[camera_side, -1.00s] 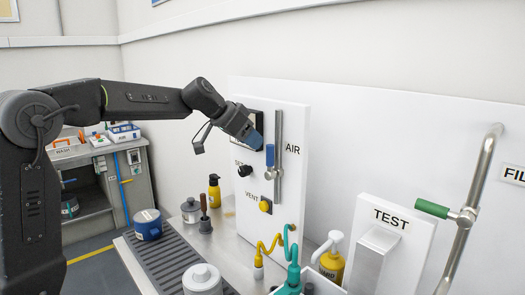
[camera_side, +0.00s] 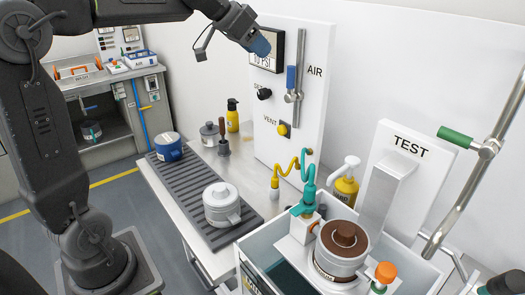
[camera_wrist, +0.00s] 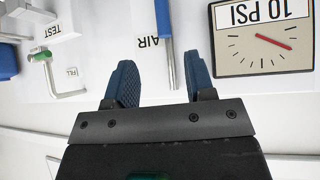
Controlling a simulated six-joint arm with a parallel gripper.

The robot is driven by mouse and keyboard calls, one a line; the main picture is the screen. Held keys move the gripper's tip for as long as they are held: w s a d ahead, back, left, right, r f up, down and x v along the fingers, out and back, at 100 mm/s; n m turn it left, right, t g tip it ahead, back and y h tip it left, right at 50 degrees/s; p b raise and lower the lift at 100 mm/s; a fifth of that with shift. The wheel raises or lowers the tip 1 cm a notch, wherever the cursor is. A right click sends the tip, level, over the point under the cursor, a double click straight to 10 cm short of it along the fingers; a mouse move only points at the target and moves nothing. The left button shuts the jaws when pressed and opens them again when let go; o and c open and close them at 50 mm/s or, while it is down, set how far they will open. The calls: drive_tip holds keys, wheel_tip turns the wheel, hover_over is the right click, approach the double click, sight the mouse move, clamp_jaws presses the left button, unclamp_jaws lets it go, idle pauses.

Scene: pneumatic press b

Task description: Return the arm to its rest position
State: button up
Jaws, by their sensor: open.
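My gripper (camera_side: 262,44) is raised at the upper middle of the side view, in front of the gauge (camera_side: 278,62) on the white AIR panel (camera_side: 318,95). In the wrist view its two blue fingers stand apart with nothing between them (camera_wrist: 163,78). The AIR lever (camera_side: 291,80), with a blue handle, stands upright right of the gripper. The gripper is apart from it in the wrist view. The gauge also shows upside down in the wrist view (camera_wrist: 265,42), marked 10 PSI. The fingers partly cover the gauge in the side view.
A yellow VENT button (camera_side: 283,129) and a black knob (camera_side: 264,94) are on the panel. Below are a white pot (camera_side: 221,204), a blue canister (camera_side: 168,147), a teal coiled hose (camera_side: 308,190) and a brown-topped pot (camera_side: 343,240). The TEST panel (camera_side: 405,165) stands at right.

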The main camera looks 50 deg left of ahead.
drive_tip(key=s+d+f+g, duration=0.1)
drive_tip(key=s+d+f, duration=0.3)
drive_tip(key=s, duration=0.4)
drive_tip(key=s+d+f+n+g+y, duration=0.1)
drive_tip(key=s+d+f, duration=0.3)
drive_tip(key=s, duration=0.5)
drive_tip(key=s+d+f+n+g, duration=0.1)
drive_tip(key=s+d+f, duration=0.4)
drive_tip(key=s+f, duration=0.2)
drive_tip(key=shift+s+y, duration=0.4)
drive_tip(key=shift+s, duration=0.35)
